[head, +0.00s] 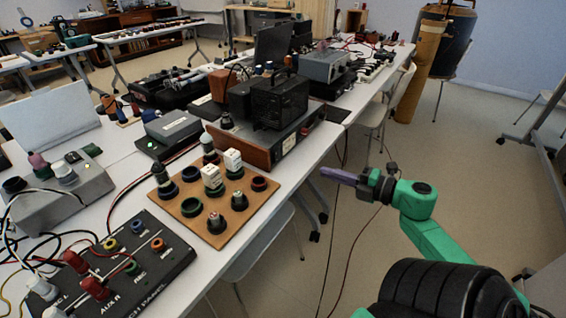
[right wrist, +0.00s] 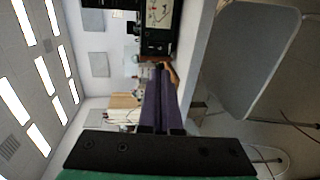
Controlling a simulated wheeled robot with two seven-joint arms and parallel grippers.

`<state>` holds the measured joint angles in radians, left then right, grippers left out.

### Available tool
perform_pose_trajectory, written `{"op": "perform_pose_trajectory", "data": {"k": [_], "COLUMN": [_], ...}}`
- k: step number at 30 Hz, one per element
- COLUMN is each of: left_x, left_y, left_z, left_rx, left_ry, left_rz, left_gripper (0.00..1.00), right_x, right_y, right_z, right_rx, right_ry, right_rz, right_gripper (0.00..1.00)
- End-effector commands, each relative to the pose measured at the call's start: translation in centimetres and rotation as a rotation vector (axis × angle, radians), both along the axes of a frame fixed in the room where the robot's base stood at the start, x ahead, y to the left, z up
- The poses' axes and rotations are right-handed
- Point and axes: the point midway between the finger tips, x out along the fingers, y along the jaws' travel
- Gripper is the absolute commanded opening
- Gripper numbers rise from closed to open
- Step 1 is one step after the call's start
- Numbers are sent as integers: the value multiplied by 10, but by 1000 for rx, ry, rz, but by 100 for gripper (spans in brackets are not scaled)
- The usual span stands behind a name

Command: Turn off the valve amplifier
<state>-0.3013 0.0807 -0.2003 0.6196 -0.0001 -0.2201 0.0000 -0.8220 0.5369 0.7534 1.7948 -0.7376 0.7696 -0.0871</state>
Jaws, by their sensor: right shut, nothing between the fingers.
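A wood-cased unit (head: 250,151) with a black caged box (head: 279,101) on top stands at the table's right edge in the head view; it looks like the valve amplifier. Small controls show on its right-hand face, but its switch and setting are too small to tell. My right gripper (head: 324,172) is shut and empty, with its purple fingers pressed together. It is over the aisle, right of the table edge and apart from the unit. In the right wrist view the closed fingers (right wrist: 160,90) point toward a black device with a pale dial (right wrist: 159,14). My left gripper is out of view.
A wooden board (head: 232,213) with several round sockets and plugs lies nearer on the table. A black patch panel (head: 165,262) with cables is at front left. A grey box (head: 173,127) has a green light. Chairs stand under the table edge; the aisle floor is open.

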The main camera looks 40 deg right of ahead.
Motion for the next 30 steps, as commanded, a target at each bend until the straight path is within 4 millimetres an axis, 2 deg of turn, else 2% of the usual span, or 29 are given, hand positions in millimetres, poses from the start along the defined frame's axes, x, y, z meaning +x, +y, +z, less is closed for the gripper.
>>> {"op": "perform_pose_trajectory", "data": {"k": [5, 18, 21, 25, 30], "left_x": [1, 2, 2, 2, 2], "left_y": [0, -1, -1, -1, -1], "left_z": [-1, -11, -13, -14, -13], "left_rx": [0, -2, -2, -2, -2], "left_ry": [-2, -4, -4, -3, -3], "left_rz": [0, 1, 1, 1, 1], "left_gripper": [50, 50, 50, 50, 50], "right_x": [17, 107, 122, 131, 133], "right_y": [5, 31, 36, 39, 40], "right_z": [-2, -16, -18, -20, -20], "right_rx": [0, 1, 1, 1, 2], "right_ry": [-3, -3, -3, -1, 1], "right_rz": [2, -1, -2, -2, -1], "right_gripper": [0, 0, 0, 0, 0]}}
